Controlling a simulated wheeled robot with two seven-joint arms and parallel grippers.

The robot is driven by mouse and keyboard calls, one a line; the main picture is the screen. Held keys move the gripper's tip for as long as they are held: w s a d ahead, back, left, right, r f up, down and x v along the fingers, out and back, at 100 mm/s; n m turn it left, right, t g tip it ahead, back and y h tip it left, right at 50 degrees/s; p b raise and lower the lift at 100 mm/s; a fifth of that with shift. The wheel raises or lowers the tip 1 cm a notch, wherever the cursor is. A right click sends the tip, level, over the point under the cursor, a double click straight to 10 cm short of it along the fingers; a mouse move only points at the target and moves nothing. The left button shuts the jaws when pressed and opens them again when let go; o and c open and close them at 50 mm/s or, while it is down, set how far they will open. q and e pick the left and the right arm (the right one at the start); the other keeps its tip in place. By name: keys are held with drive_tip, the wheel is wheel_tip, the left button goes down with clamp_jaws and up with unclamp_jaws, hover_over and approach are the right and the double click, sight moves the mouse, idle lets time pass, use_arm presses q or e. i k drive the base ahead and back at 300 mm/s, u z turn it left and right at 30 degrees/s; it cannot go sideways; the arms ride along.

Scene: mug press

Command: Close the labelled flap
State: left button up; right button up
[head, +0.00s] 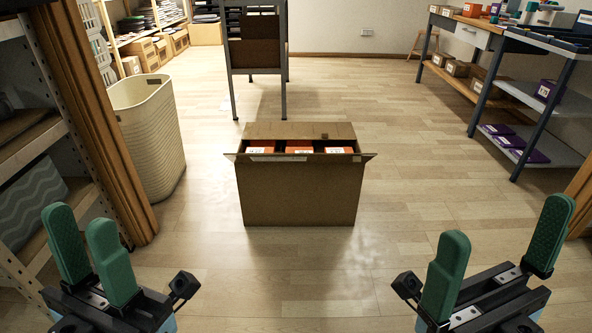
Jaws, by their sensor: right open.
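A brown cardboard box (300,195) stands on the floor straight ahead, its top open. Its far flap (285,130) stands up at the back and has a small brown patch (322,132) near its right side. Narrow side flaps stick out at the left (231,157) and right (369,157). Orange packages with white labels (299,148) sit inside. I cannot read any label on a flap. My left gripper (82,220) is partly open and empty at the lower left. My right gripper (505,225) is wide open and empty at the lower right. Both are nearer than the box and apart from it.
A white ribbed basket (150,130) stands left of the box. A shelf with wooden posts (95,110) is at the left. A dark-panelled rack (255,50) stands behind the box. Workbenches (540,95) line the right. The floor around the box is clear.

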sight(264, 157)
drive_tip(key=z, duration=0.35)
drive_tip(key=i, duration=1.7)
drive_tip(key=u, duration=0.3)
